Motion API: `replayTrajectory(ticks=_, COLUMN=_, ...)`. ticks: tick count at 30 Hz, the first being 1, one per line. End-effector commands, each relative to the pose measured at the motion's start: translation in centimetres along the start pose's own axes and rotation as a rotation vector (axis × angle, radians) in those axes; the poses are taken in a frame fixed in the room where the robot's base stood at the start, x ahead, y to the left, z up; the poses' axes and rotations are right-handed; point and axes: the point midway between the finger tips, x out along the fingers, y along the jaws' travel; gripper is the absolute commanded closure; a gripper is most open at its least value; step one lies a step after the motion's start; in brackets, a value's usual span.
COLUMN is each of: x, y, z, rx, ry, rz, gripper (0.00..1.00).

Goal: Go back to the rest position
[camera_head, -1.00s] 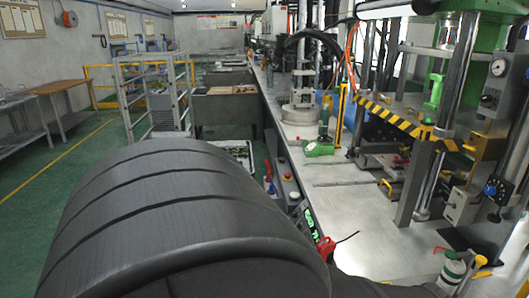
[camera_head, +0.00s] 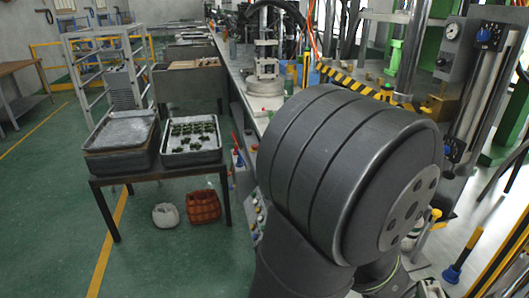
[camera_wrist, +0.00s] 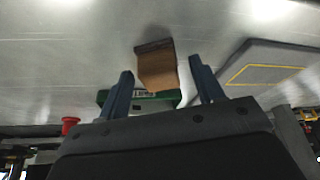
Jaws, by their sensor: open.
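My gripper (camera_wrist: 161,66) shows in the wrist view with its two dark blue-grey fingers spread apart. A brown block-like thing (camera_wrist: 158,70) appears in the gap between them, on or near a shiny metal surface; I cannot tell its distance. No contact with the fingers shows. In the head view only a large dark grey part of my arm shows at centre right, and the gripper itself is hidden there.
A green object (camera_wrist: 140,99) lies behind the fingers, and a grey plate with a yellow outline (camera_wrist: 268,72) is at right. In the head view, a tray of dark green pieces (camera_head: 193,157) and another tray (camera_head: 121,146) rest on a table. The striped press bar (camera_head: 350,82) is close behind my arm.

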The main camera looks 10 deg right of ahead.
Motion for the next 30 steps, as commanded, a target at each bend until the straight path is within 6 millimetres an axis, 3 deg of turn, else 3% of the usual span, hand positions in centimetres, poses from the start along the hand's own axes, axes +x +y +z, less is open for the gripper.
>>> replayTrajectory(ticks=18, x=0.7, y=0.0, z=0.1, rx=0.0, ry=0.002, rz=0.0, gripper=0.39)
replayTrajectory(ticks=30, x=-2.9, y=0.0, z=-0.1, rx=-0.001, ry=0.005, rz=0.0, gripper=0.39)
